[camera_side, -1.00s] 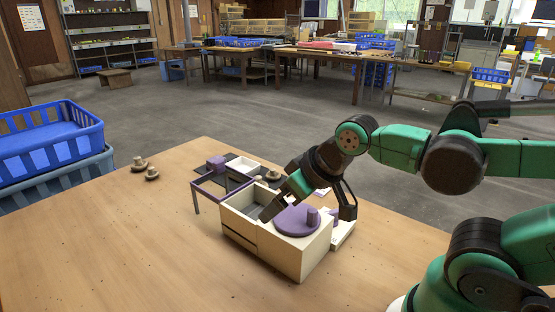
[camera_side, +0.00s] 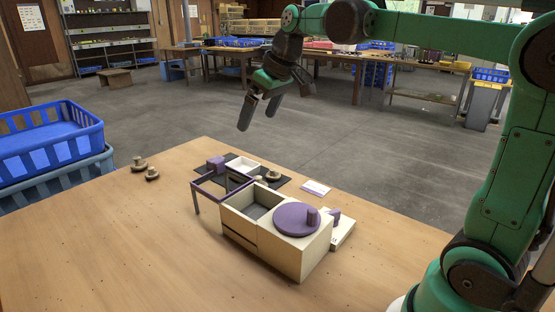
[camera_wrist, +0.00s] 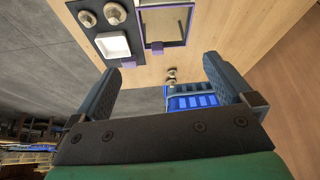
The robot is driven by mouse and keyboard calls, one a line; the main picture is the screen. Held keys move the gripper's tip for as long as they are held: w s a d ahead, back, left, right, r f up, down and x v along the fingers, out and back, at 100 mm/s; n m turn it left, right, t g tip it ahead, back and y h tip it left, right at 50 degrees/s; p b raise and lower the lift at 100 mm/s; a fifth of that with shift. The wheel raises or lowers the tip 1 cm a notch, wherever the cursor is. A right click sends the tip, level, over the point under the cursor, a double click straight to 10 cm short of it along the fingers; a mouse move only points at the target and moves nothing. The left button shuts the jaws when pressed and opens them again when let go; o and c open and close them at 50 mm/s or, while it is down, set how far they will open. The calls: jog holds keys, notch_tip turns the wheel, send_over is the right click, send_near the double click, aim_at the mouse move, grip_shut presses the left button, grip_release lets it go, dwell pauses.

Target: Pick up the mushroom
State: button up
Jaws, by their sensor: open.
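Two brown-capped mushrooms stand close together on the left of the table, the nearer one (camera_side: 152,173) right of the other (camera_side: 139,164). They show small in the wrist view (camera_wrist: 171,76), between my fingers but far off. In the wrist view these two (camera_wrist: 88,19) (camera_wrist: 115,13) are at the upper left. My gripper (camera_side: 259,112) is open and empty, high above the table's far side; both fingers (camera_wrist: 162,66) show in the wrist view.
A white tray (camera_side: 243,163) and a purple block (camera_side: 215,163) are on the dark mat. A purple frame (camera_side: 210,179) stands beside the cream box (camera_side: 280,252) with its purple disc (camera_side: 296,219). Blue crates (camera_side: 50,142) are stacked at left. The table's front left is bare.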

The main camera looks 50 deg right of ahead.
jog(key=w+d+f+y, duration=0.1)
jog(key=w+d+f, duration=0.1)
jog(key=w+d, duration=0.35)
jog(key=n+g, duration=0.1)
jog(key=n, duration=0.1)
send_over(259, 178)
jog(key=s+d, duration=0.2)
notch_tip(259, 178, down, 4)
jog(key=shift+y, duration=0.4)
jog(key=f, duration=1.1)
jog(key=shift+w+a+f, duration=0.1)
jog(key=shift+w+a, duration=0.15)
jog(key=shift+a, duration=0.15)
jog(key=shift+x, duration=2.9)
jog(key=shift+s, duration=0.1)
jog(key=c, duration=0.9)
